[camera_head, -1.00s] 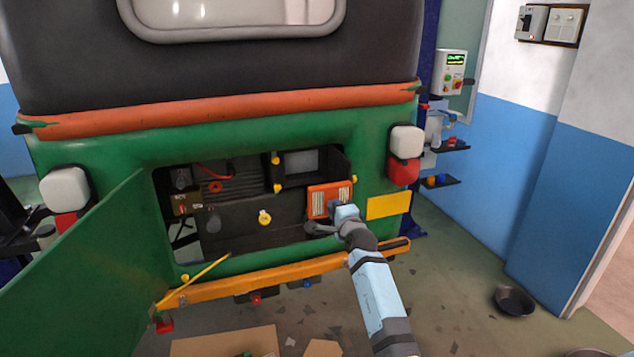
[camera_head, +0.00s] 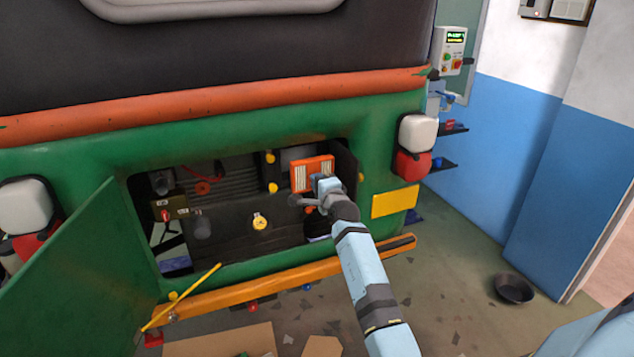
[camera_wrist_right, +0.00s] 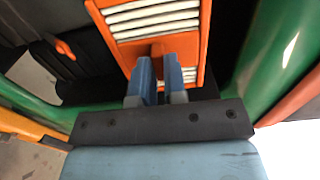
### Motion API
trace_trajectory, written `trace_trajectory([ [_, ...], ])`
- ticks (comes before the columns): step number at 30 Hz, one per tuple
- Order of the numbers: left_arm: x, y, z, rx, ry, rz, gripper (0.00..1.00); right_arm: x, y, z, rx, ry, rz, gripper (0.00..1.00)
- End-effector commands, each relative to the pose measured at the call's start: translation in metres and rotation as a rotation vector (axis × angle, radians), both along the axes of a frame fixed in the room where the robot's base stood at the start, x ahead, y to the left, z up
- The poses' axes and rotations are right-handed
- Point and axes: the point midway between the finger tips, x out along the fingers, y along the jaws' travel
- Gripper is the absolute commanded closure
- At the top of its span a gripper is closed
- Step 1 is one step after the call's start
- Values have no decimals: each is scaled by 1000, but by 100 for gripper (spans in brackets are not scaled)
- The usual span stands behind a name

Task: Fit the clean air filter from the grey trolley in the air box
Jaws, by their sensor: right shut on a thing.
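The clean air filter (camera_head: 312,174) has an orange frame with white pleats. My right gripper (camera_head: 326,183) is shut on it and holds it at the right side of the open engine bay. My left gripper is not in view.
The green engine flap (camera_head: 80,275) hangs open at the left. The orange bumper (camera_head: 290,272) runs below the bay. Yellow knobs (camera_head: 272,188) sit left of the air box. A dark bowl (camera_head: 514,289) lies on the floor at the right.

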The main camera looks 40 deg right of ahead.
Motion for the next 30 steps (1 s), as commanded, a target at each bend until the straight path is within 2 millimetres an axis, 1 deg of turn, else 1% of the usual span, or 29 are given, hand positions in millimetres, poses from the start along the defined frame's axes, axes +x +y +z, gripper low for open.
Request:
trace_trajectory([
  [3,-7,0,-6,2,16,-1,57,14,-3,1,0,-1,0,100],
  [4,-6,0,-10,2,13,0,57,17,-4,-1,1,-2,0,100],
  [11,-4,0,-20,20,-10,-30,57,45,-11,-3,0,-3,0,100],
  [15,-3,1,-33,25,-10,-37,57,61,-15,-4,-1,-3,-1,100],
  [20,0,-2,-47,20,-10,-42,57,79,-19,-3,0,-3,-1,100],
  [24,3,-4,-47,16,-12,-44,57,91,-22,-1,-2,-1,0,100],
  [30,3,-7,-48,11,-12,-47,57,101,-24,1,-1,-1,0,100],
])
